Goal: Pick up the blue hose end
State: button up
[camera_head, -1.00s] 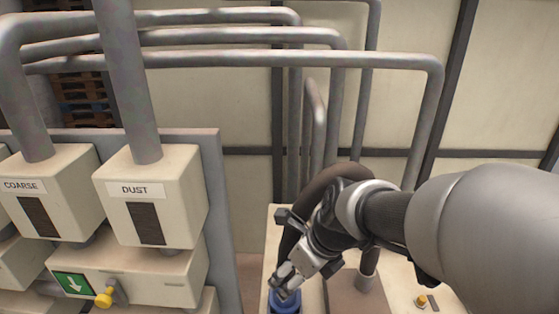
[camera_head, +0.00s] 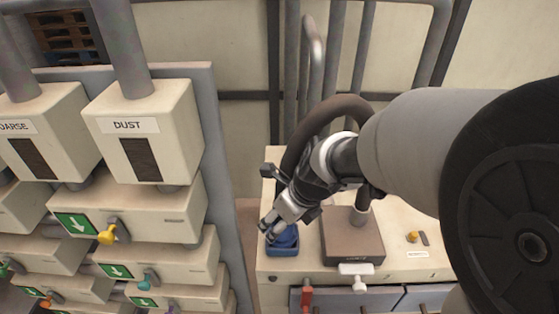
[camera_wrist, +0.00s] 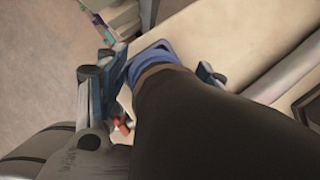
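The blue hose end (camera_head: 287,238) is a blue collar on a thick dark hose (camera_head: 318,118) that arches behind my arm. It stands in or on a blue holder (camera_head: 283,252) at the left front of the cream bench. My gripper (camera_head: 271,222) is right at the hose end, pointing down. In the wrist view the blue collar (camera_wrist: 158,68) lies between the fingers (camera_wrist: 150,82), with the dark hose covering much of the picture. A gap shows between the left finger and the collar, so the gripper looks open. The right finger is mostly hidden behind the hose.
A brown block (camera_head: 352,240) with a pipe stands on the bench (camera_head: 400,265) just right of the hose end. The DUST box (camera_head: 150,150) and a grey panel edge (camera_head: 222,170) stand to the left.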

jog(key=c, duration=1.1)
